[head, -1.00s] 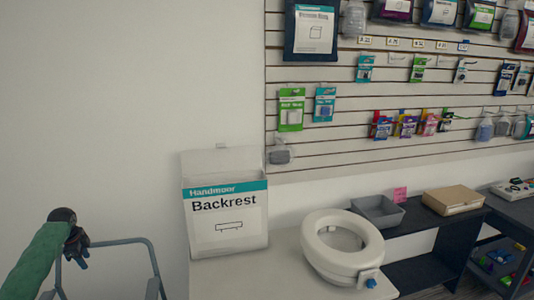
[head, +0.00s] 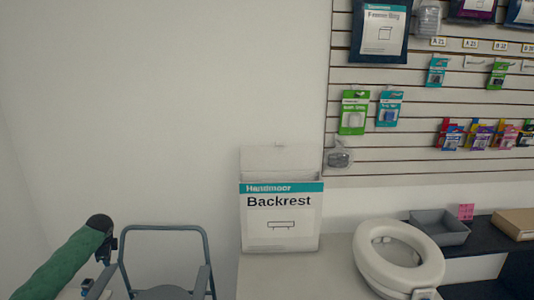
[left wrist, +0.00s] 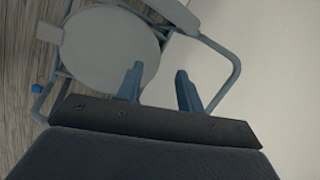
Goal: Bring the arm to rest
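My left arm, in a green sleeve (head: 62,263) with a dark wrist, comes in at the lower left of the head view. In the left wrist view its gripper (left wrist: 158,74) shows two blue-grey fingers spread apart with nothing between them. Beyond the fingers is a grey-framed chair with a round pale seat (left wrist: 105,45). I cannot tell whether the gripper touches it. In the head view the chair's frame (head: 165,228) stands right of the wrist. My right arm and gripper are not in view.
A white Backrest box (head: 281,218) and a raised toilet seat (head: 397,257) stand on a pale counter (head: 310,288). A grey tray (head: 440,228) and a brown box (head: 517,224) lie on a dark shelf at right. Packets hang on a slatted wall (head: 430,165). The left wall is bare.

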